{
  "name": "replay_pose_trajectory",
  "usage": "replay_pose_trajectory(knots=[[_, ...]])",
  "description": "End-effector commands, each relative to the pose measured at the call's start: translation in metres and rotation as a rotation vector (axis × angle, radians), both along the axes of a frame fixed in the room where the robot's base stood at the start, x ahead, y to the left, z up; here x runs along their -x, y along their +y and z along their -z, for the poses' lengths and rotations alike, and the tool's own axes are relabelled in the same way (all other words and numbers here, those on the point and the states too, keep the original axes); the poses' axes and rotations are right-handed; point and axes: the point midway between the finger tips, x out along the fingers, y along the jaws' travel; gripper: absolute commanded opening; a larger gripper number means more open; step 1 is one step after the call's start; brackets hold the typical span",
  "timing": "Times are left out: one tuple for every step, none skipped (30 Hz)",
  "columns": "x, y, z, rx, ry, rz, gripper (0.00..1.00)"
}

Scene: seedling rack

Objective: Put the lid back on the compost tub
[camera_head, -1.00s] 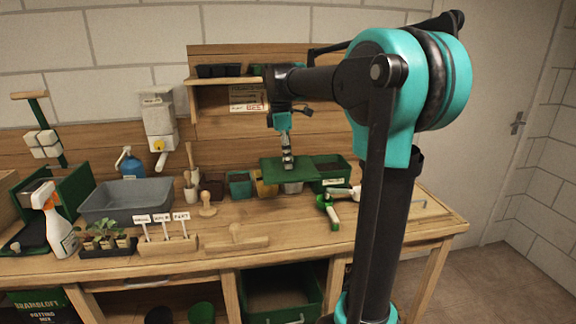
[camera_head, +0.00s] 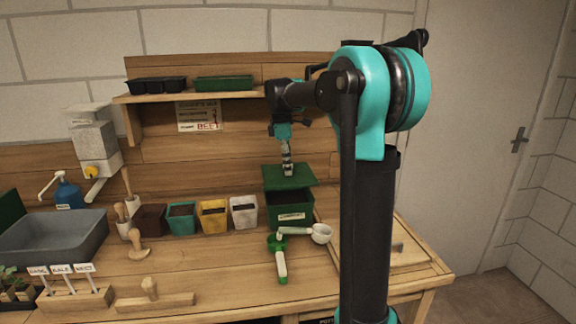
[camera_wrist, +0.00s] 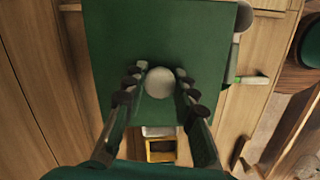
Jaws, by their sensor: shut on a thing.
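The green lid (camera_head: 296,177) hangs level in my gripper (camera_head: 288,170), just above the compost tub. In the wrist view, the lid (camera_wrist: 160,40) fills the upper middle, and my gripper (camera_wrist: 158,84) is shut on its pale round knob (camera_wrist: 159,83). The dark green compost tub (camera_head: 290,208), with a white label, stands on the bench under the lid. In the head view the lid looks set slightly back and up from the tub's rim. Most of the tub's opening is hidden by the lid; I cannot tell whether they touch.
White (camera_head: 244,212), yellow (camera_head: 213,216) and teal (camera_head: 181,218) pots stand left of the tub. A shelf (camera_head: 200,96) with trays is above. A wooden board (camera_head: 385,258) lies right.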

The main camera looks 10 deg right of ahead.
Motion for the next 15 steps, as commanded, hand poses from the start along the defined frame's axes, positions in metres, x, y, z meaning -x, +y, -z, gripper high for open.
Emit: replay_pose_trajectory(knots=[[0.0,0.0,0.003,0.0,0.0,0.0,0.0],[0.0,0.0,0.004,0.0,0.0,0.0,0.0],[0.0,0.0,0.007,0.0,0.0,0.0,0.0],[0.0,0.0,0.009,0.0,0.0,0.0,0.0],[0.0,0.0,0.012,0.0,0.0,0.0,0.0],[0.0,0.0,0.016,0.0,0.0,0.0,0.0],[0.0,0.0,0.018,0.0,0.0,0.0,0.0],[0.0,0.0,0.021,0.0,0.0,0.0,0.0],[0.0,0.0,0.024,0.0,0.0,0.0,0.0],[0.0,0.0,0.027,0.0,0.0,0.0,0.0],[0.0,0.0,0.03,0.0,0.0,0.0,0.0],[0.0,0.0,0.034,0.0,0.0,0.0,0.0],[0.0,0.0,0.036,0.0,0.0,0.0,0.0],[0.0,0.0,0.039,0.0,0.0,0.0,0.0],[0.0,0.0,0.042,0.0,0.0,0.0,0.0]])
